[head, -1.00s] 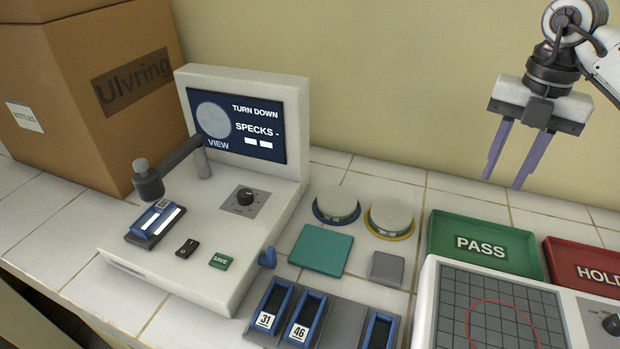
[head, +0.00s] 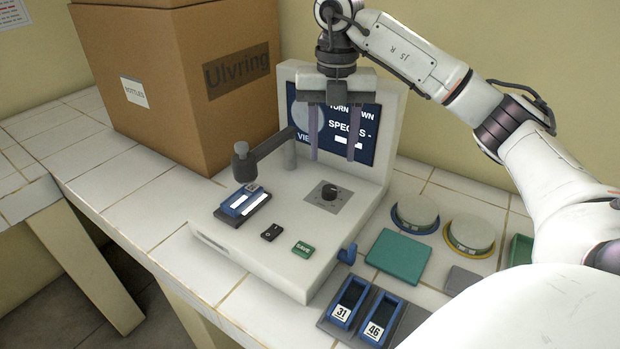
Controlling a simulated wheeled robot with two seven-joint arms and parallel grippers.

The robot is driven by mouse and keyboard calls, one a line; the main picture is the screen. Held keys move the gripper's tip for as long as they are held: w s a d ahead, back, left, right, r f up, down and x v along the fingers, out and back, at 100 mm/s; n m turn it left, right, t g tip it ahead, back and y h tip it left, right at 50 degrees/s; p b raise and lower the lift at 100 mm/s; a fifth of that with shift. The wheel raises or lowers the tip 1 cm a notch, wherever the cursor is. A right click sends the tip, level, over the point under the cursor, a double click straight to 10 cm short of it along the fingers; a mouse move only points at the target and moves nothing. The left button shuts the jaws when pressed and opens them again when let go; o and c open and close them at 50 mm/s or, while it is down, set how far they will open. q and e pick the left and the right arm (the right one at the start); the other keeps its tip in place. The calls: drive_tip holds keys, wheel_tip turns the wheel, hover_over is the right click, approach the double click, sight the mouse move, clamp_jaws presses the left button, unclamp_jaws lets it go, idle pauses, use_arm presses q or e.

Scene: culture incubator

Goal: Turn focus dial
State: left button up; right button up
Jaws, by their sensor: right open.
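The black focus dial (head: 329,192) sits on a grey square plate on the top of the white microscope unit (head: 282,240). The unit's screen (head: 362,136) reads "TURN DOWN", "SPECKS -" and "VIEW", partly covered by my gripper. My right gripper (head: 333,156) is open and empty, fingers pointing down, in front of the screen and above the dial, apart from it. A blue slide holder (head: 243,201) lies under the microscope's arm (head: 242,160). A black rocker switch (head: 271,232) and a green SAVE button (head: 303,249) are at the front. My left gripper is not in view.
A large cardboard box (head: 150,60) stands behind left of the unit. To the right are two round lidded dishes (head: 415,214), a green pad (head: 397,256) and a rack with blue holders marked 31 and 46 (head: 362,305). My right arm covers the right side.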

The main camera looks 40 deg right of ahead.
sight(330, 188)
wheel_tip(330, 188, down, 9)
drive_tip(key=shift+r, duration=0.1)
idle(0.3)
drive_tip(key=c, duration=1)
drive_tip(key=shift+c, duration=0.2)
drive_tip(key=n+p, duration=0.1)
drive_tip(key=n, duration=0.4)
drive_tip(key=n+p, duration=0.1)
drive_tip(key=n, duration=0.4)
drive_tip(key=shift+w, duration=0.1)
drive_tip(key=shift+n, duration=0.5)
